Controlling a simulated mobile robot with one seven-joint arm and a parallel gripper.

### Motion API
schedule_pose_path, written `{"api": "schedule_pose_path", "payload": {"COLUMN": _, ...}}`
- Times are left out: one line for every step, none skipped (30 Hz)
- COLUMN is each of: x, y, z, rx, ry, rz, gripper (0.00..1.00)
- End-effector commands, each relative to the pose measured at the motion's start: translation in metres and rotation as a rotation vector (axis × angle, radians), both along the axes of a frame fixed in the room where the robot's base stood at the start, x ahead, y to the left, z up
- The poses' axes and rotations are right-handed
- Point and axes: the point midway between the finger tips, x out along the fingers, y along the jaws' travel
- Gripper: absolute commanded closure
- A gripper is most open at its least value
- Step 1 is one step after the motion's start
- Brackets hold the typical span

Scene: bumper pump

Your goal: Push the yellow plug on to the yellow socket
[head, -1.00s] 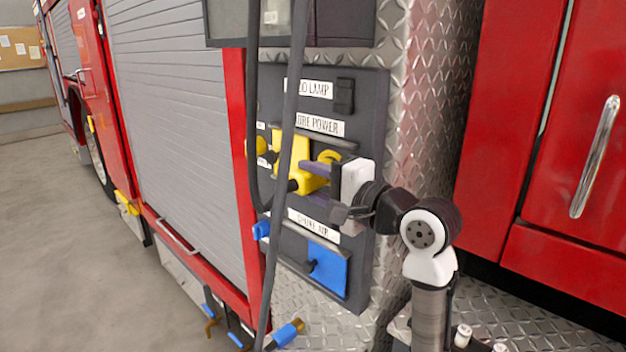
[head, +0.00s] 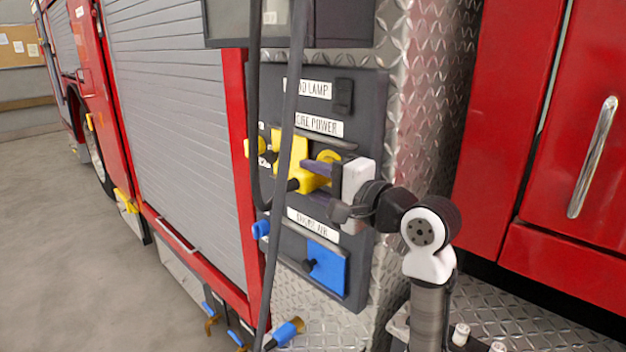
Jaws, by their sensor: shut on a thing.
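The yellow plug (head: 311,181) is in my gripper (head: 318,180), in front of the dark panel under the shore power label. My gripper comes from the right and is shut on the plug. A yellow piece (head: 289,152) with an upright plate stands directly behind the plug; it looks like the yellow socket and its cover. I cannot tell whether plug and socket touch, because the plug, the fingers and a hanging cable hide the place between them. A yellow round part (head: 329,157) shows above my fingers.
Dark cables (head: 283,160) hang down in front of the panel (head: 365,130). A blue square cover (head: 327,267) is below, with a blue part (head: 261,229) to its left. A blue connector (head: 289,332) hangs near the bottom. A red door with a handle (head: 594,157) is at the right.

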Motion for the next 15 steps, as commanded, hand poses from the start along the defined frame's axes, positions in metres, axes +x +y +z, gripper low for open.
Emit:
{"api": "schedule_pose_path", "payload": {"x": 0.0004, "y": -0.0005, "z": 0.0006, "rx": 0.001, "ry": -0.001, "rz": 0.000, "gripper": 0.86}}
{"api": "schedule_pose_path", "payload": {"x": 0.0007, "y": -0.0008, "z": 0.0006, "rx": 0.001, "ry": -0.001, "rz": 0.000, "gripper": 0.86}}
{"api": "schedule_pose_path", "payload": {"x": 0.0010, "y": -0.0011, "z": 0.0006, "rx": 0.001, "ry": 0.000, "rz": 0.000, "gripper": 0.86}}
{"api": "schedule_pose_path", "payload": {"x": 0.0013, "y": -0.0014, "z": 0.0006, "rx": 0.001, "ry": 0.000, "rz": 0.000, "gripper": 0.86}}
{"api": "schedule_pose_path", "payload": {"x": 0.0016, "y": -0.0017, "z": 0.0006, "rx": 0.001, "ry": 0.000, "rz": 0.000, "gripper": 0.86}}
{"api": "schedule_pose_path", "payload": {"x": 0.0020, "y": -0.0020, "z": 0.0005, "rx": 0.001, "ry": 0.000, "rz": 0.000, "gripper": 0.86}}
{"api": "schedule_pose_path", "payload": {"x": 0.0020, "y": -0.0020, "z": 0.0003, "rx": 0.001, "ry": 0.000, "rz": 0.000, "gripper": 0.63}}
{"api": "schedule_pose_path", "payload": {"x": 0.0020, "y": -0.0021, "z": 0.0003, "rx": 0.001, "ry": 0.000, "rz": 0.000, "gripper": 0.59}}
{"api": "schedule_pose_path", "payload": {"x": 0.0020, "y": -0.0021, "z": 0.0002, "rx": 0.001, "ry": 0.000, "rz": 0.000, "gripper": 0.54}}
{"api": "schedule_pose_path", "payload": {"x": 0.0020, "y": -0.0021, "z": 0.0002, "rx": 0.001, "ry": 0.000, "rz": -0.001, "gripper": 0.50}}
{"api": "schedule_pose_path", "payload": {"x": 0.0020, "y": -0.0021, "z": 0.0002, "rx": 0.001, "ry": 0.000, "rz": 0.000, "gripper": 0.46}}
{"api": "schedule_pose_path", "payload": {"x": 0.0020, "y": -0.0021, "z": 0.0002, "rx": 0.001, "ry": 0.000, "rz": 0.000, "gripper": 0.41}}
{"api": "schedule_pose_path", "payload": {"x": 0.0019, "y": -0.0021, "z": 0.0002, "rx": 0.001, "ry": 0.000, "rz": 0.000, "gripper": 0.40}}
{"api": "schedule_pose_path", "payload": {"x": 0.0019, "y": -0.0021, "z": 0.0002, "rx": 0.001, "ry": 0.000, "rz": 0.000, "gripper": 0.40}}
{"api": "schedule_pose_path", "payload": {"x": 0.0019, "y": -0.0021, "z": 0.0001, "rx": 0.001, "ry": 0.001, "rz": 0.000, "gripper": 0.40}}
